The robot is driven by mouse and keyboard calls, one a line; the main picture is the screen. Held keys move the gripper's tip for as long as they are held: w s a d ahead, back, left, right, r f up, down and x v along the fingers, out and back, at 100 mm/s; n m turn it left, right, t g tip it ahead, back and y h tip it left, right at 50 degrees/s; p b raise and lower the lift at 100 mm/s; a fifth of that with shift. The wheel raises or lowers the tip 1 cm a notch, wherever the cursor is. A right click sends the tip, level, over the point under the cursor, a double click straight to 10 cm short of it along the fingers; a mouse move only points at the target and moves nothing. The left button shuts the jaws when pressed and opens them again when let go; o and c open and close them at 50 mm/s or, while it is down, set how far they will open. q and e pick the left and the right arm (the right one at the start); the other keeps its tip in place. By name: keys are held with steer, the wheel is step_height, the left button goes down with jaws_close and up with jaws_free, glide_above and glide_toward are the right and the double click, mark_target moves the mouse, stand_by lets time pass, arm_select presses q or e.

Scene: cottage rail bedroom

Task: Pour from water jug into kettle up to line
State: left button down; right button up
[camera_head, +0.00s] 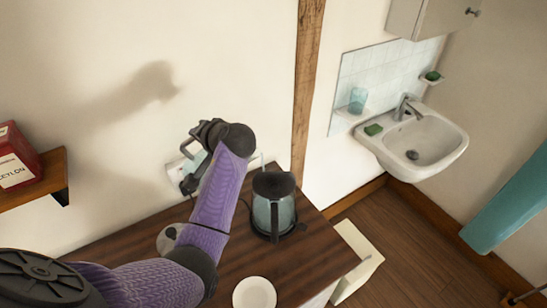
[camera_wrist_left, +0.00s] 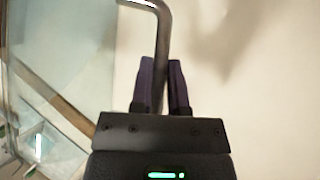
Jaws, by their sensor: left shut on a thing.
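The kettle (camera_head: 284,213) stands upright on the wooden counter, with a dark glass body, black top and black handle facing me. I cannot tell whether its top is open, nor make out its fill line. My left gripper (camera_head: 204,134) is raised behind and left of the kettle, partly hidden by its own wrist. In the left wrist view its fingers (camera_wrist_left: 161,68) are closed around the grey, bent handle (camera_wrist_left: 158,22) of the water jug. The jug's clear glass body (camera_wrist_left: 70,70) fills the left of that view. In the head view the jug is mostly hidden behind my arm. My right gripper is not in view.
A white saucer (camera_head: 254,293) lies at the counter's (camera_head: 305,263) front. A red tin (camera_head: 15,158) sits on a wall shelf (camera_head: 52,172) at left. A wooden post (camera_head: 306,85) rises behind the kettle. A sink (camera_head: 420,140) hangs at right, past the counter edge.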

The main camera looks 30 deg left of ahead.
arm_select(q)
steer(key=shift+w+d+r+m+y+b, duration=0.3)
steer(key=shift+d+r+y, duration=0.1)
steer(key=shift+r, duration=0.25)
steer(key=shift+w+d+r+m+y+b, duration=0.15)
steer(key=shift+w+d+r+m+y, duration=0.2)
steer(key=shift+r, duration=0.3)
stand_by(3.3)
steer(key=shift+s, duration=0.15)
